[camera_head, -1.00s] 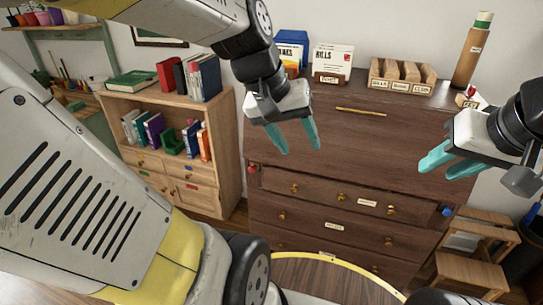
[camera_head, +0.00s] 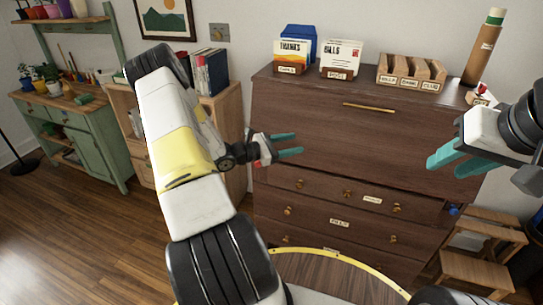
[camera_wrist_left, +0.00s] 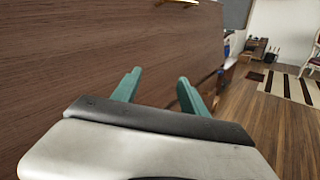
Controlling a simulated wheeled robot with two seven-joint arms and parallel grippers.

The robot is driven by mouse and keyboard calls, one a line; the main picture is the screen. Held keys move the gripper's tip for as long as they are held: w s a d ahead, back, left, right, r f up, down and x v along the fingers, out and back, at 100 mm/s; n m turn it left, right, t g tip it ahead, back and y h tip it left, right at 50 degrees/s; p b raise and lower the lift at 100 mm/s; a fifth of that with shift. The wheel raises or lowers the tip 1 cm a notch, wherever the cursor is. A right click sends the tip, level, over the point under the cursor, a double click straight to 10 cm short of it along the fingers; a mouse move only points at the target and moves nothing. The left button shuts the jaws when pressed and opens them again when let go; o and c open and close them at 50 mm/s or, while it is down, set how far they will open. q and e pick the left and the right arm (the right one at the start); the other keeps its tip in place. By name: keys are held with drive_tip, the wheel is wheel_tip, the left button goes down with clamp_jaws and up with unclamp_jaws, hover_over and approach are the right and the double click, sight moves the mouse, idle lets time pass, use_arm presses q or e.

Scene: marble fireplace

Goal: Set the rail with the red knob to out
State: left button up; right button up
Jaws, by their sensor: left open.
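The dark wooden drop-front desk (camera_head: 350,135) stands against the wall, its large front panel closed upright. The blue knob (camera_head: 453,210) is at its right side, below the panel. I cannot make out the red knob for certain; the left side below the panel is partly covered by my left gripper. My left gripper (camera_head: 300,144) is open and empty in front of the panel's left part, fingers pointing right. In the left wrist view its two teal fingers (camera_wrist_left: 158,80) are apart with nothing between them, beside the panel (camera_wrist_left: 70,65). My right gripper (camera_head: 442,168) is open and empty, in front of the desk's right side.
Card holders (camera_head: 340,60), a wooden sorter (camera_head: 410,72) and a tall tube (camera_head: 482,48) stand on the desk top. A bookcase (camera_head: 228,120) is close on the left, partly behind my left arm. A wooden step stool (camera_head: 480,255) stands at the right. Floor at left is clear.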

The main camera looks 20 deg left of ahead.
use_arm(q)
drive_tip(key=w+a+f+n+t+y, duration=0.1)
drive_tip(key=a+f+n+t+y, duration=0.35)
drive_tip(key=a+f+n, duration=0.35)
drive_tip(key=n+t+y, duration=0.2)
drive_tip(key=n+y, duration=0.6)
approach(257, 165)
drive_tip(key=w, duration=0.8)
drive_tip(key=shift+w+d, duration=0.1)
drive_tip(key=shift+w, duration=0.1)
clamp_jaws()
